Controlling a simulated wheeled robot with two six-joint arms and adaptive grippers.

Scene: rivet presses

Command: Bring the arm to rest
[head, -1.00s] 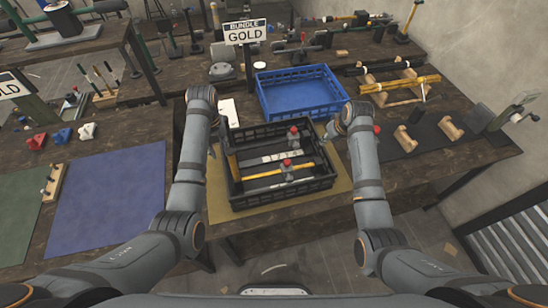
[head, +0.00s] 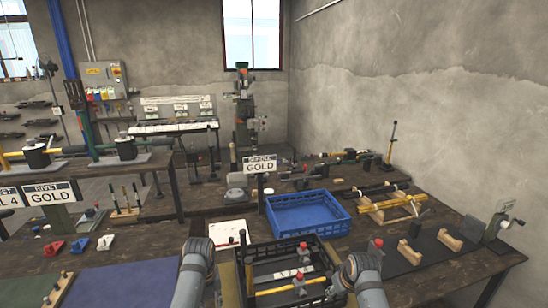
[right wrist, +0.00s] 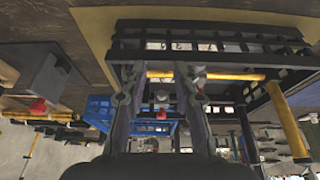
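My right gripper (head: 336,287) is at the right side of a black crate (head: 282,247), at the bottom of the head view. In the right wrist view its two fingers (right wrist: 158,78) stand apart with nothing gripped between them; the black crate's slotted wall (right wrist: 225,45) shows beyond them. My left arm (head: 197,255) ends at the crate's left side. Its wrist hides the left fingers, so their state does not show. The crate holds yellow bars (head: 272,291) and red-knobbed parts (head: 303,246).
A blue crate (head: 308,229) stands behind the black one, beside a "Bundle Gold" sign (head: 260,165). Yellow bars lie on a wooden rack (head: 390,207). Wooden blocks (head: 409,251) stand at the right. A blue mat (head: 125,286) at the left is bare.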

